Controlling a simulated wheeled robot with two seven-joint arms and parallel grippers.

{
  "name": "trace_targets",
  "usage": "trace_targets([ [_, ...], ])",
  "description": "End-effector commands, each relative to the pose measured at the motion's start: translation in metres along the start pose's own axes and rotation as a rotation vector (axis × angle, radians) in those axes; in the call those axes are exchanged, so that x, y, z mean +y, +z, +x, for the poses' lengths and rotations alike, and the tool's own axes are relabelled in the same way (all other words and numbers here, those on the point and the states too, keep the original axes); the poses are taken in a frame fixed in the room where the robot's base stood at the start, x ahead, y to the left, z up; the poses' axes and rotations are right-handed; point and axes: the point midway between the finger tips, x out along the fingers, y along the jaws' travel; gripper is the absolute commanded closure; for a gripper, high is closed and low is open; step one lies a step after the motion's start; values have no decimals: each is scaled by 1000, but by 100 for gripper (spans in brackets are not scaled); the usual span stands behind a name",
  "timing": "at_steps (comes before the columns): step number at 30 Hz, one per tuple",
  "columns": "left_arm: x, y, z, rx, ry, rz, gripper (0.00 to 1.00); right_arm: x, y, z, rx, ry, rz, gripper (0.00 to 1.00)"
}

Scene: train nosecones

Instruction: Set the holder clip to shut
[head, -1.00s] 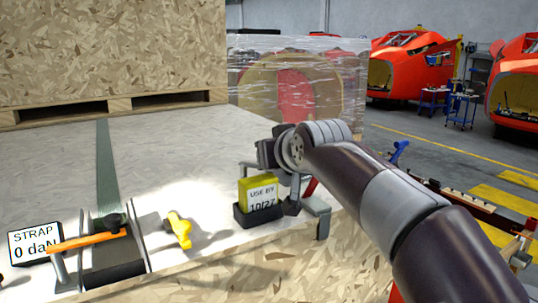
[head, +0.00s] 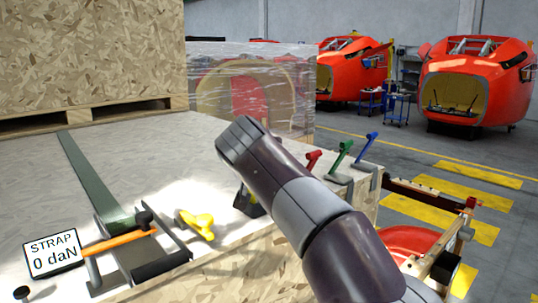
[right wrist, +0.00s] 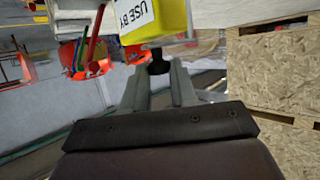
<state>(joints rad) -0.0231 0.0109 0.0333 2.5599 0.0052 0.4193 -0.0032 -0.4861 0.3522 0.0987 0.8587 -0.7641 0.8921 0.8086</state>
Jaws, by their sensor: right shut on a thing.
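My right arm crosses the head view and hides its own gripper there. In the right wrist view my right gripper (right wrist: 158,68) is shut on a small dark knob (right wrist: 158,63), just below a yellow block (right wrist: 160,18) labelled "USE BY". In the head view most of this block is hidden behind my arm. Only a sliver of yellow and part of its black holder (head: 246,207) show beside the arm. I cannot make out the clip clearly, nor whether the knob belongs to it. My left gripper is not in view.
Red (head: 312,159), green (head: 340,158) and blue (head: 366,148) levers stand along the crate's right edge. An orange-handled ratchet (head: 122,240), a strap display (head: 52,254) reading 0 daN and a yellow handle (head: 196,222) lie left.

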Motion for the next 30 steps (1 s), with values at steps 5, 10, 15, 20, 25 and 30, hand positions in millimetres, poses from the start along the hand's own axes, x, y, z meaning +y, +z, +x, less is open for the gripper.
trace_targets([
  [5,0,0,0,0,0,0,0,-2,-1,-1,3,2,4,100],
  [10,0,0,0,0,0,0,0,-2,-1,-1,2,2,4,100],
  [15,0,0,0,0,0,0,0,-2,0,-1,1,3,3,54],
  [20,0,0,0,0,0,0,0,-2,0,0,0,3,2,50],
  [25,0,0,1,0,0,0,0,-2,1,-2,0,3,2,50],
  [30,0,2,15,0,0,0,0,-3,4,-26,2,0,3,50],
])
